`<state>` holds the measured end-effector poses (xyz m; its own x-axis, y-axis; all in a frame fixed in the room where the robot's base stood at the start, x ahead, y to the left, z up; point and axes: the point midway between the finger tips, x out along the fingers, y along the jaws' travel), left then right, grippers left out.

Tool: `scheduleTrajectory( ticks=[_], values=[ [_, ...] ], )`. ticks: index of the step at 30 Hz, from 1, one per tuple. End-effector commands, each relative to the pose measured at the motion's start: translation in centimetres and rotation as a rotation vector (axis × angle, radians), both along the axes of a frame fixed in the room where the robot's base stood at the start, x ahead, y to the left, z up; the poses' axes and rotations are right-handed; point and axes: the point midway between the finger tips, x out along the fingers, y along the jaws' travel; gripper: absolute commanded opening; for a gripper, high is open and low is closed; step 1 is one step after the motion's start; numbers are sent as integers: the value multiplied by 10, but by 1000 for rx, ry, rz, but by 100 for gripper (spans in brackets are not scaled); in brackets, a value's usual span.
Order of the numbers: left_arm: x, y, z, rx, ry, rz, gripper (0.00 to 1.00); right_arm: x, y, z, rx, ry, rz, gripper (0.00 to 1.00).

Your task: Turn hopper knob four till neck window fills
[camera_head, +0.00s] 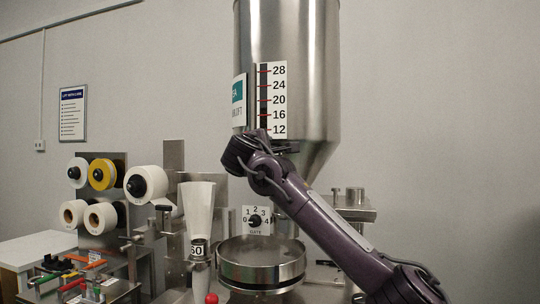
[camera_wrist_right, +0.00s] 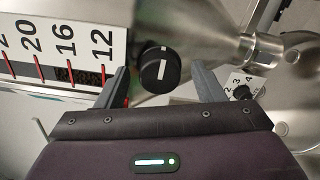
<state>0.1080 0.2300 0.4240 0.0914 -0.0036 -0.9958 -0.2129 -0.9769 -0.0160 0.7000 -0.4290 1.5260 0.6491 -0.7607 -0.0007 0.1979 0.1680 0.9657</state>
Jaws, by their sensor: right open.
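The steel hopper (camera_head: 290,40) stands at the centre, with a numbered scale and narrow level slot (camera_head: 264,95) on its front. In the right wrist view the slot (camera_wrist_right: 85,76) holds dark grains near 12 to 16. A round black knob (camera_wrist_right: 158,70) with a white line is on the hopper's lower part. My right gripper (camera_wrist_right: 160,68) is open, its fingers either side of this knob; contact is not clear. In the head view my right gripper (camera_head: 272,141) hides the knob. A gate dial (camera_head: 255,220) marked 0 to 4 sits below. I cannot clearly identify the neck window.
A white paper cone (camera_head: 199,210) and a steel round pan (camera_head: 262,262) stand below the hopper. Several reels (camera_head: 103,174) hang on a panel at the left. A small red ball knob (camera_head: 211,298) is at the front.

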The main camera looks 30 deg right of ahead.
Motion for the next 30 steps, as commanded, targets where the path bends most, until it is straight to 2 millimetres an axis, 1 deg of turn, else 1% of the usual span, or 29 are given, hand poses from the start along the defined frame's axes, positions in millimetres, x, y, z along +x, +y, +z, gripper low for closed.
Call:
scheduleTrajectory(
  ticks=[2,5,12,15,18,22,30],
  values=[
    [0,0,-1,0,0,0,0,-1,1,0,0,-1,0,62],
    [0,0,-6,0,0,0,0,-5,7,-2,-1,-1,2,62],
    [0,0,-27,0,0,0,0,-31,37,-4,-1,-2,4,62],
    [0,0,-32,0,0,0,0,-41,49,-3,0,-2,2,62],
    [0,0,-35,0,0,0,0,-47,56,-2,0,-1,2,62],
    [0,0,-36,0,0,0,0,-51,59,-1,0,0,0,62],
    [0,0,-35,0,0,0,0,-51,59,0,0,0,0,62]
  ],
)
